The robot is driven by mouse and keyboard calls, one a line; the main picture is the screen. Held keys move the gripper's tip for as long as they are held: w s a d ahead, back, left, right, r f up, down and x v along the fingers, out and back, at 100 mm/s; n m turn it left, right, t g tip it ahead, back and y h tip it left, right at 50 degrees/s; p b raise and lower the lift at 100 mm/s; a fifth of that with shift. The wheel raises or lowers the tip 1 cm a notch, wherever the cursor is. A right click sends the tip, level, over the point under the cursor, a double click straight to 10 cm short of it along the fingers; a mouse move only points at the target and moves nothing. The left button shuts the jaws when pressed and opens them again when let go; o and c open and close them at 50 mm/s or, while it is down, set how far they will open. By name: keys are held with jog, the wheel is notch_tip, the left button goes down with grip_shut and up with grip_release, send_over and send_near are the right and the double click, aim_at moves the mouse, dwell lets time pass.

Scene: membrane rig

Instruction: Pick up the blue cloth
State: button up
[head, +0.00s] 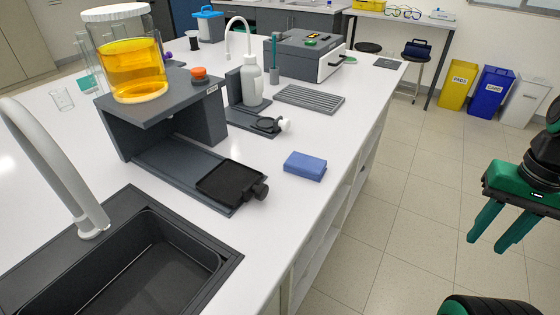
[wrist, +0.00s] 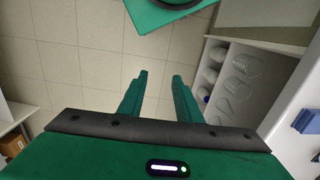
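The blue cloth (head: 305,166) lies folded on the white bench top near its right edge, in the head view. In the wrist view, a blue piece that looks like the same cloth (wrist: 306,121) shows at the right edge on the white bench. My gripper (head: 492,240) is at the right of the head view, out over the floor and well apart from the cloth. In the wrist view, my gripper (wrist: 159,80) shows two green fingers spread apart with only floor between them. It is open and empty.
The membrane rig with a black tray (head: 230,182) stands left of the cloth. A grey ridged rack (head: 309,99) lies behind it. A dark sink (head: 120,265) is at the front left. Shelves with glassware (wrist: 232,75) are under the bench. Bench top around the cloth is clear.

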jog(key=shift+w, duration=0.3)
jog(key=shift+o, duration=0.4)
jog(key=o, duration=0.5)
jog(key=shift+s+a+r, duration=0.1)
jog(key=shift+s+r, duration=0.1)
jog(key=o, duration=0.4)
jog(key=w+a+r+n, duration=0.1)
jog(key=w+n, duration=0.1)
jog(key=w, duration=0.1)
jog(key=w+a+r+n+t, duration=0.1)
jog(key=w+a+n, duration=0.1)
jog(key=w, duration=0.1)
jog(key=w+a+n, duration=0.1)
jog(key=w+a, duration=0.1)
jog(key=w, duration=0.2)
jog(key=shift+r+n, duration=0.4)
jog(key=n+t+y, duration=0.1)
jog(key=n+y, duration=0.3)
jog(key=n, duration=0.9)
send_near(306, 162)
jog(key=shift+x, duration=1.15)
jog(key=x, duration=0.5)
jog(key=shift+w+a+f, duration=0.1)
jog(key=shift+a+f, duration=0.1)
jog(key=shift+f, duration=0.3)
